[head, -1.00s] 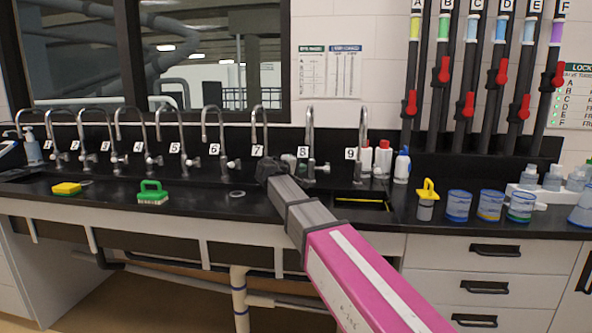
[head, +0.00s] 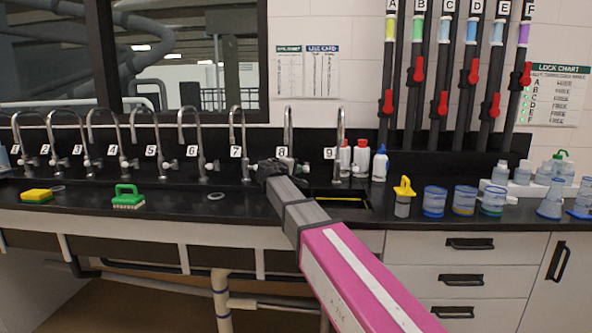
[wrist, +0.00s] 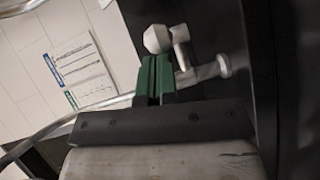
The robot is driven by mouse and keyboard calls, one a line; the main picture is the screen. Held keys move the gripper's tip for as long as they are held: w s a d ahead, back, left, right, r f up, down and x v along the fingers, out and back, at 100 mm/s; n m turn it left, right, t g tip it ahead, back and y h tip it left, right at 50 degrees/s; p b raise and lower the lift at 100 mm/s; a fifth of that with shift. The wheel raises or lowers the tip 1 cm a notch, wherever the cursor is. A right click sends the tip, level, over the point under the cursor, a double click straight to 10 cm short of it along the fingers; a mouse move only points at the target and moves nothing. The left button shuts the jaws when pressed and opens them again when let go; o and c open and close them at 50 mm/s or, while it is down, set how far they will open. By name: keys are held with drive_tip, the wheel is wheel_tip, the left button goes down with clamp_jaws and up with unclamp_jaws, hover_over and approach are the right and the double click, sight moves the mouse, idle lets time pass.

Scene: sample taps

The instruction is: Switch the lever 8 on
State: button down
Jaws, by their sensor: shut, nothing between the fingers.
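The label 8 (head: 282,155) is on the dark backsplash beside a tall curved tap (head: 288,122). A pale lever (head: 304,168) shows low on that tap's right side. My gripper (head: 284,164) is just in front of this tap and hides part of its base. In the wrist view, the green fingers of my gripper (wrist: 156,66) are shut with nothing held. A pale rounded knob (wrist: 157,39) is right at the fingertips, joined to a light tap fitting (wrist: 205,72). I cannot tell whether the fingers touch it.
Tap 7 (head: 243,140) stands to the left and tap 9 (head: 340,140) to the right, both close. White bottles (head: 361,158) stand behind tap 9. A green brush (head: 128,197) and yellow sponge (head: 36,195) lie on the left counter.

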drive_tip(key=d+n+t+y, duration=0.2)
drive_tip(key=d+n+y, duration=0.2)
drive_tip(key=d+y, duration=0.2)
drive_tip(key=shift+w+d+n+t, duration=0.3)
drive_tip(key=shift+d+n, duration=0.1)
drive_tip(key=shift+d, duration=0.85)
drive_tip(key=shift+s, duration=0.15)
idle(0.5)
